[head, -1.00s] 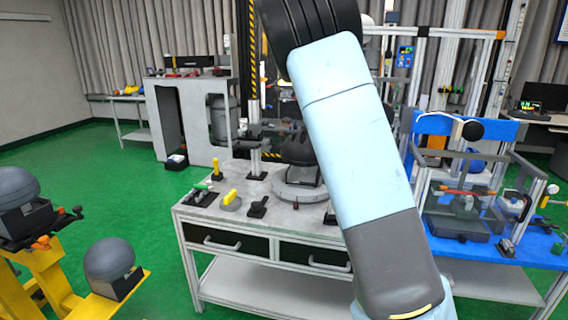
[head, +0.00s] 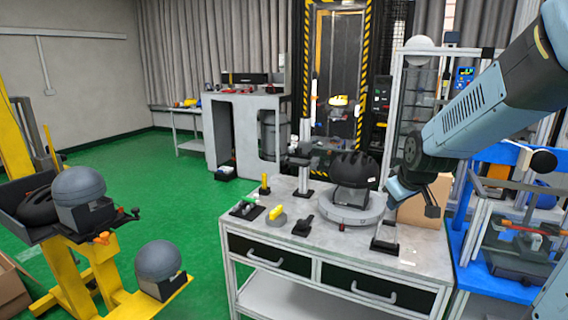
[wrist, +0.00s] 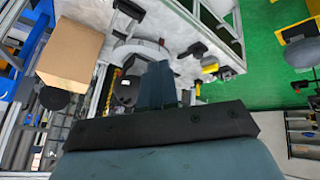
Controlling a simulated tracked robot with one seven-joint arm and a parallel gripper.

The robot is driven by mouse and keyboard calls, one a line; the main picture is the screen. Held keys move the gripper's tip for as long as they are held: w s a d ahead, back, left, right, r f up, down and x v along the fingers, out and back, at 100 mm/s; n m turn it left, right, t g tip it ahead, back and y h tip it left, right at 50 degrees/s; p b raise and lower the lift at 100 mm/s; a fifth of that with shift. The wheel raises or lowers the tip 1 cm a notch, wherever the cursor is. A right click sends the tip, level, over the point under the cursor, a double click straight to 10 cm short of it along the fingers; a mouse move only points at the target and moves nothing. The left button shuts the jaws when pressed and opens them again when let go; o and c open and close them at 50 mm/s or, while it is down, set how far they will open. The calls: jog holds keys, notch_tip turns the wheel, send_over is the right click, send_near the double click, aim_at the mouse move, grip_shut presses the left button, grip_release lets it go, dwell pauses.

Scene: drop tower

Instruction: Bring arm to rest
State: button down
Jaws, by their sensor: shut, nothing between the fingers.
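My arm (head: 487,97) reaches in from the right in the head view and bends down over the right part of the grey workbench (head: 330,232). My gripper (head: 397,190) is beside the round grey turntable (head: 348,211), in front of the cardboard box. In the wrist view my gripper's fingers (wrist: 157,83) are together and empty. A black helmet on a grey headform (head: 355,178) sits on the turntable. The exact gap between my gripper and the bench fixture below it (head: 385,238) is hard to tell.
The cardboard box (head: 425,205) stands at the bench's back right. A blue table (head: 500,282) adjoins on the right. A yellow rack with grey headforms (head: 80,185) stands at left. The striped drop tower (head: 337,75) is behind. Green floor is open at left.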

jog(key=s+a+r+m, duration=0.1)
jog(key=s+r, duration=0.2)
jog(key=s, duration=0.4)
jog(key=s+a+r+m, duration=0.2)
jog(key=s, duration=0.5)
jog(key=s+a+r+m+g, duration=0.1)
jog(key=s+a+r, duration=0.1)
jog(key=s, duration=0.6)
jog(key=shift+r+m, duration=0.4)
jog(key=shift+r, duration=0.45)
